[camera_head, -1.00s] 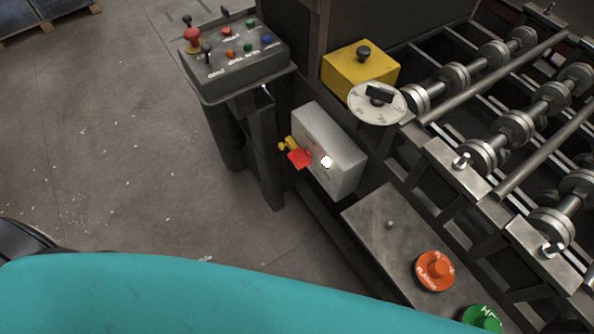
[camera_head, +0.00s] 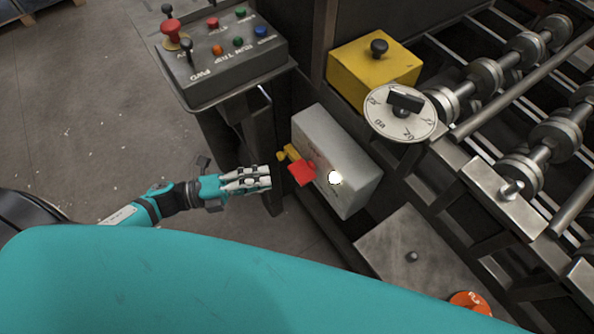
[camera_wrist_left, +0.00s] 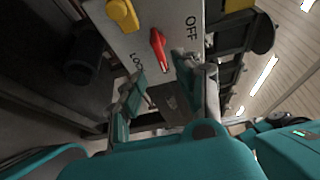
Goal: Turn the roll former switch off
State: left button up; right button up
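The roll former switch is a light grey box (camera_head: 338,160) on the machine's side, with a red handle (camera_head: 302,173) and a yellow part on its left side. The left wrist view shows the red handle (camera_wrist_left: 159,48), a yellow knob (camera_wrist_left: 122,14) and the box face (camera_wrist_left: 205,52) lettered OFF and LOCK. My left gripper (camera_head: 264,179) is just left of the handle, pointing at it, with a small gap visible. In the left wrist view its fingers (camera_wrist_left: 160,85) stand apart with nothing between them; the handle lies beyond the tips. My right gripper is out of view.
A control panel (camera_head: 225,65) with buttons and levers stands above my left gripper. A yellow box (camera_head: 365,68) and a white dial (camera_head: 385,122) sit above the switch box. Rollers (camera_head: 530,130) fill the right. An orange button (camera_head: 470,301) is at the lower right. Open floor lies left.

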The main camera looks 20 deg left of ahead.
aim_at(297, 174)
pick_arm(q)
jog(key=p+x, duration=0.1)
jog(key=x, duration=0.7)
jog(key=shift+w+d, duration=0.2)
jog(key=shift+d, duration=0.05)
grip_shut()
